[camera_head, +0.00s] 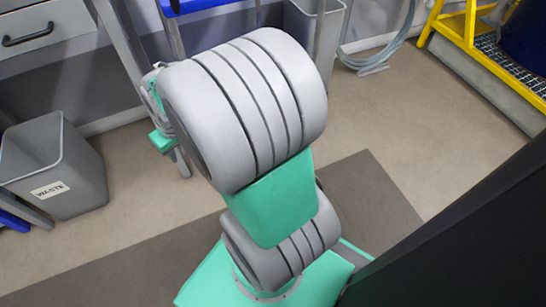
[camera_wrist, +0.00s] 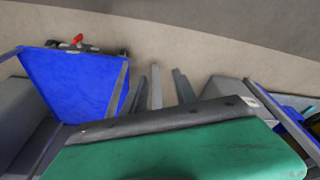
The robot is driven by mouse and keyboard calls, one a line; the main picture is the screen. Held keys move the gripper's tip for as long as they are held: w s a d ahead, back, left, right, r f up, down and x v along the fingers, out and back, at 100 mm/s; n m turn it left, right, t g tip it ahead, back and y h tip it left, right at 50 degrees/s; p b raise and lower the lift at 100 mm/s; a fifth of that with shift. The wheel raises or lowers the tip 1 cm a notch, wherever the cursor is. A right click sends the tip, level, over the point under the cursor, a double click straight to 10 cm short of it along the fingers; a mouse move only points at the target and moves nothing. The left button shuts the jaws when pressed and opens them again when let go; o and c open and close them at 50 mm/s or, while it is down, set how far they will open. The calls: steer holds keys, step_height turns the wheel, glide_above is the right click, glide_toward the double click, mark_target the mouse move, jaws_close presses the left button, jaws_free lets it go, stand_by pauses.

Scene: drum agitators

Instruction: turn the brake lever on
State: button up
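No brake lever can be made out for certain. In the wrist view, a small red part (camera_wrist: 77,39) sits on a dark fitting at the top edge of a blue panel (camera_wrist: 75,82) at the left. It is too small to tell whether it is a lever.
A grey waste bin (camera_head: 60,170) stands at the left, below a drawer unit (camera_head: 40,28). A yellow-framed platform (camera_head: 485,65) is at the upper right. A green surface with a dark edge (camera_wrist: 170,120) fills the lower wrist view. Bare floor (camera_head: 420,130) lies right of my arm.

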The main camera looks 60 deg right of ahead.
steer(key=s+d+f+m+h, duration=0.1)
steer(key=s+d+f+m, duration=0.15)
steer(key=d+f, duration=1.9)
steer(key=s+d+f+b, duration=0.1)
steer(key=d+f, duration=0.2)
steer(key=f, duration=0.2)
steer(key=s+d+f+m+b, duration=0.1)
steer(key=d+f, duration=0.2)
steer(key=f, duration=0.2)
steer(key=s+d+f+m+t+h+b, duration=0.1)
steer(key=s+d+f, duration=0.1)
steer(key=f, duration=0.3)
steer(key=shift+s+d, duration=0.1)
steer(key=shift+d, duration=0.55)
steer(key=shift+w+d+f, duration=0.1)
steer(key=shift+w+f, duration=0.1)
steer(key=shift+f, duration=0.1)
steer(key=shift+c, duration=0.5)
jaws_close()
